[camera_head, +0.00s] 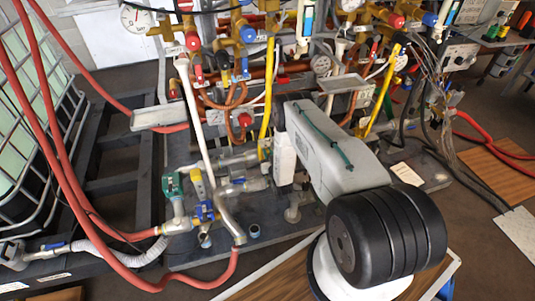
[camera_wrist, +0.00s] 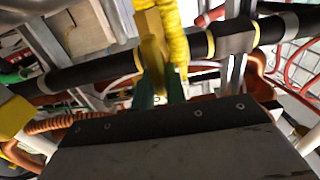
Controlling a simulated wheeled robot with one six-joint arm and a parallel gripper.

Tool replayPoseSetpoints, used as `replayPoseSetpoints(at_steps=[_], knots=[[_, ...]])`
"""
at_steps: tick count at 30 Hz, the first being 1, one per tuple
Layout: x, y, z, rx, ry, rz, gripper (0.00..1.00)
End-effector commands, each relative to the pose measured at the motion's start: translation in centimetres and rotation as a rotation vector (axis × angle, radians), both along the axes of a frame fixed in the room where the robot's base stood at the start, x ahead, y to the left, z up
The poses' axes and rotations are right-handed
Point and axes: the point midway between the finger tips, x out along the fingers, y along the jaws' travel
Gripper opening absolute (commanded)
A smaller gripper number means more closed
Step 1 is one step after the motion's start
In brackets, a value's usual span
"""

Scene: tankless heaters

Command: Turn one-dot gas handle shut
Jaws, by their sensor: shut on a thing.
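In the wrist view my gripper (camera_wrist: 161,92) has its green fingertips closed on a flat yellow handle (camera_wrist: 152,50). The handle sits beside a yellow corrugated gas hose (camera_wrist: 175,32). No dot mark can be made out on the handle. In the head view my arm reaches into the pipework at the middle, and its wrist hides the fingers and the gripped handle. Two yellow gas hoses show there, one at the middle (camera_head: 267,90) and one to the right (camera_head: 381,90).
A black pipe (camera_wrist: 90,68) crosses behind the handle, with a copper coil (camera_wrist: 55,122) at the left. In the head view, gauges (camera_head: 136,17) and valves crowd the rack. Red hoses (camera_head: 62,130) and a caged tank (camera_head: 40,110) stand at the left.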

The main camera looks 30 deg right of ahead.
Motion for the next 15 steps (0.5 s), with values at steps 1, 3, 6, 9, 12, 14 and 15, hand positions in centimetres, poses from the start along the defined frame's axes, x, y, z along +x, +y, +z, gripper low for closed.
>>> replayPoseSetpoints(at_steps=[1, 3, 6, 9, 12, 14, 15], knots=[[-0.01, -0.03, 0.00, 0.011, -0.003, 0.000, 0.00], [-0.02, -0.07, 0.00, 0.035, -0.010, 0.000, 0.00], [-0.04, -0.15, -0.01, 0.086, -0.025, 0.000, 0.00], [-0.07, -0.27, -0.03, 0.152, -0.044, 0.000, 0.00], [-0.11, -0.41, -0.07, 0.227, -0.065, 0.001, 0.00], [-0.13, -0.49, -0.09, 0.275, -0.079, 0.001, 0.00], [-0.14, -0.55, -0.11, 0.306, -0.088, 0.001, 0.00]])
